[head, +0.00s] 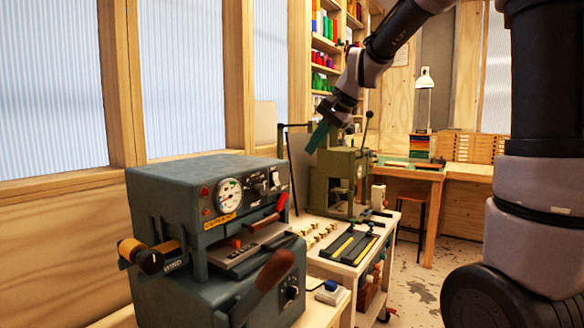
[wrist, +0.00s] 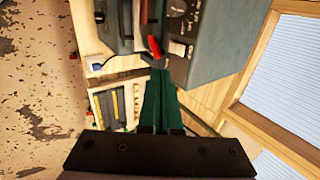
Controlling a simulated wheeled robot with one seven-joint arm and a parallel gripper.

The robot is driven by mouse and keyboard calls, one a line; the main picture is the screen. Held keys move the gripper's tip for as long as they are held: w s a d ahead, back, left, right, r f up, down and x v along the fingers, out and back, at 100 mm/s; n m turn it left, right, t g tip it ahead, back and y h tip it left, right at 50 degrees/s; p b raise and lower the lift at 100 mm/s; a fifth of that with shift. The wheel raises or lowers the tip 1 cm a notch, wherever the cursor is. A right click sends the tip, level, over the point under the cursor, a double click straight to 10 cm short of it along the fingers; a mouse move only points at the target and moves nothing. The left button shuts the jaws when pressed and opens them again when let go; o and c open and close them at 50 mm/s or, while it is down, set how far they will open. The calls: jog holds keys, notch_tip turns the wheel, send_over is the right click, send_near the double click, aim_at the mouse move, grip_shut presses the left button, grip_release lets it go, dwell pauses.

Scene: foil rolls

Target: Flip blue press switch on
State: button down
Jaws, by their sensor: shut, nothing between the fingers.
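A small white switch box with a blue rocker (head: 331,287) sits on the bench at the front right corner of the grey-blue press (head: 195,190). It also shows in the wrist view (wrist: 97,66), with a dark cable beside it. I cannot tell the rocker's position. My gripper (head: 314,145) is shut and empty, its green fingers pointing down in the air, apart from the switch. In the head view it is up and right of the press. In the wrist view my gripper (wrist: 159,72) shows its green fingers together, with the press (wrist: 205,50) beyond their tips.
The press has a red-tipped lever (head: 281,203), a brown-grip handle (head: 275,270) and an orange-ended side knob (head: 140,256) sticking out. A green machine (head: 340,175) and a tool tray (head: 350,247) stand behind it on a white cart. Open floor (head: 415,250) lies to the right.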

send_near(277, 181)
notch_tip(277, 181, down, 5)
jog(key=shift+w+a+f, duration=0.3)
jog(key=shift+w+a, duration=0.15)
jog(key=shift+a, duration=0.15)
jog(key=shift+w+a+f, duration=0.3)
jog(key=shift+w+a, duration=0.15)
jog(key=shift+a, duration=0.2)
jog(key=shift+w+a+f, duration=0.1)
jog(key=shift+a+f, duration=0.1)
jog(key=shift+f, duration=0.05)
jog(key=shift+r, duration=0.15)
jog(key=shift+r, duration=0.75)
